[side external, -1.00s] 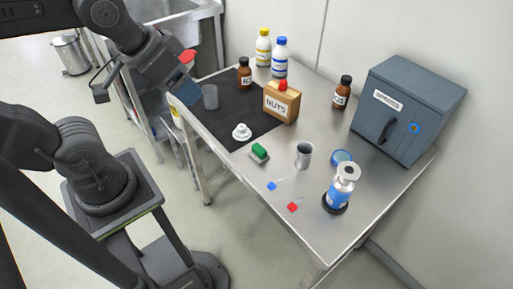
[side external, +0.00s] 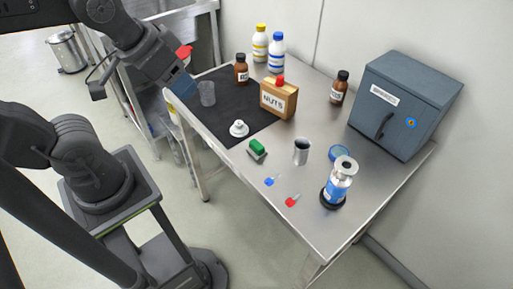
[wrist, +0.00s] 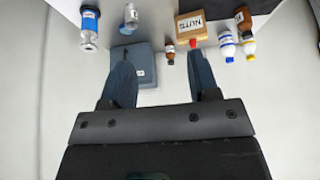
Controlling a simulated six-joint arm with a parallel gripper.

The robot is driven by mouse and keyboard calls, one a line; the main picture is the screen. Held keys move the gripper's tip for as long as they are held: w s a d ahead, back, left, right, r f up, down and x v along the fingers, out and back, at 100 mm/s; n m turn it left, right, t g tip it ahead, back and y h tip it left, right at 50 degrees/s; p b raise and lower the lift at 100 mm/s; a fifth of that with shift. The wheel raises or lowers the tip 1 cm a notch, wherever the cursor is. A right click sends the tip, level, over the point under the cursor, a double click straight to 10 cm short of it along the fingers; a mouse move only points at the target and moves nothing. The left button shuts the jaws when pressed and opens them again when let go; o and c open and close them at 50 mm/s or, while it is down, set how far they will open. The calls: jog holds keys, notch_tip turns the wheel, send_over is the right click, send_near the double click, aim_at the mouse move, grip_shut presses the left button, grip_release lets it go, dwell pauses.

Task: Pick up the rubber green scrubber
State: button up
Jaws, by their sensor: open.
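My gripper (side external: 186,92) is beyond the table's left edge, near the dark mat's left corner, well away from the scrubber. In the wrist view my gripper (wrist: 160,58) shows two blue-grey fingers spread apart with nothing between them.
A metal cup (side external: 302,152), a blue-labelled vial (side external: 340,182), and a NUTS box (side external: 278,99) stand around the scrubber. A clear cup (side external: 207,94) stands near my gripper on the dark mat (side external: 238,106). A grey cabinet (side external: 407,100) fills the right end.

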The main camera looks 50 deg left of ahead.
jog(key=n+g+y, duration=0.1)
jog(key=n+g, duration=0.5)
jog(key=n, duration=1.2)
send_over(257, 144)
jog(key=d, duration=0.2)
notch_tip(257, 144, down, 23)
jog(key=shift+a+f, duration=0.1)
jog(key=shift+a, duration=0.05)
jog(key=shift+a+f, duration=0.3)
jog(key=shift+f, duration=0.65)
jog(key=shift+a+f, duration=0.3)
jog(key=shift+f, duration=0.65)
jog(key=shift+a+f, duration=0.3)
jog(key=shift+f, duration=0.65)
jog(key=c, duration=0.6)
jog(key=shift+c, duration=0.2)
